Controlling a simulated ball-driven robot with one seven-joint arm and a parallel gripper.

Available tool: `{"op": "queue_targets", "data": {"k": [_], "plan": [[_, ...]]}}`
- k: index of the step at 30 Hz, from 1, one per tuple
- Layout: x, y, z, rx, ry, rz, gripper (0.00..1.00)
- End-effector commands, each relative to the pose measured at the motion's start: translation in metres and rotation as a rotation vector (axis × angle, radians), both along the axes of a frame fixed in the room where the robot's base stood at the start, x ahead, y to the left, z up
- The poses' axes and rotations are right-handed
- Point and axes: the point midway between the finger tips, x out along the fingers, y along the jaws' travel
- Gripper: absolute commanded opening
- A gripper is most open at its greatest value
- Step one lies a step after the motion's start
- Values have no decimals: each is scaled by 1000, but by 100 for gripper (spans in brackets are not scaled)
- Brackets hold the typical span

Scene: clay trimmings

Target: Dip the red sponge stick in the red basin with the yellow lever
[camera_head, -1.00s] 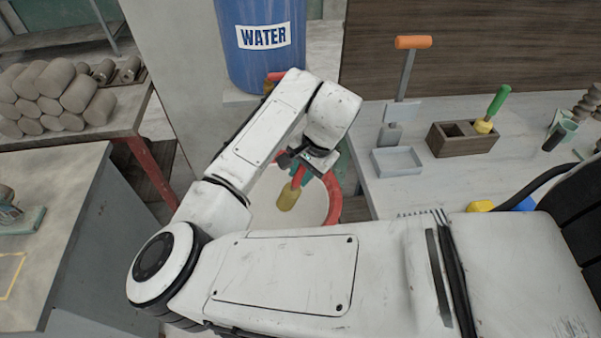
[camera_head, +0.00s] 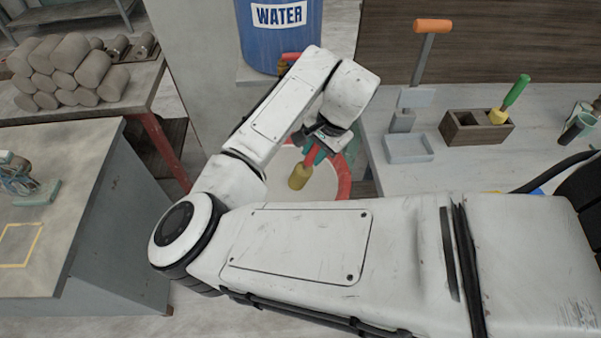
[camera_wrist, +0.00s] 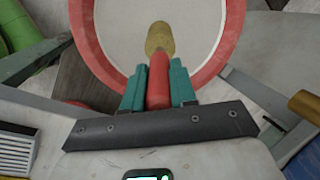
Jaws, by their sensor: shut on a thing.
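The red sponge stick (camera_head: 312,157) has a red handle and a yellow-brown sponge head (camera_head: 300,177). My gripper (camera_wrist: 157,84) is shut on its handle, between two teal fingers. The stick tilts down over the red-rimmed basin (camera_head: 345,180), which has a pale inside. In the wrist view the sponge head (camera_wrist: 160,38) lies within the outline of the basin's red rim (camera_wrist: 84,30). I cannot tell whether the sponge touches anything in the basin. My arm hides part of the basin in the head view. I cannot make out a yellow lever for certain.
A blue water barrel (camera_head: 281,35) stands behind the basin, with a small red and yellow fitting (camera_head: 287,62) low on it. At right, a bench holds a wooden box (camera_head: 468,136) with a green-handled sponge stick (camera_head: 515,92) and a grey tray (camera_head: 408,149). Clay logs (camera_head: 65,75) lie at left.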

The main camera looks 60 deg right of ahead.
Motion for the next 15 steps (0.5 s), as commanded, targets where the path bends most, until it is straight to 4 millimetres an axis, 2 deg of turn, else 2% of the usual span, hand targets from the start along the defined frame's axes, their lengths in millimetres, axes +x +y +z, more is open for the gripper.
{"op": "queue_targets", "data": {"k": [15], "plan": [[0,0,40,0,0,0,0]]}}
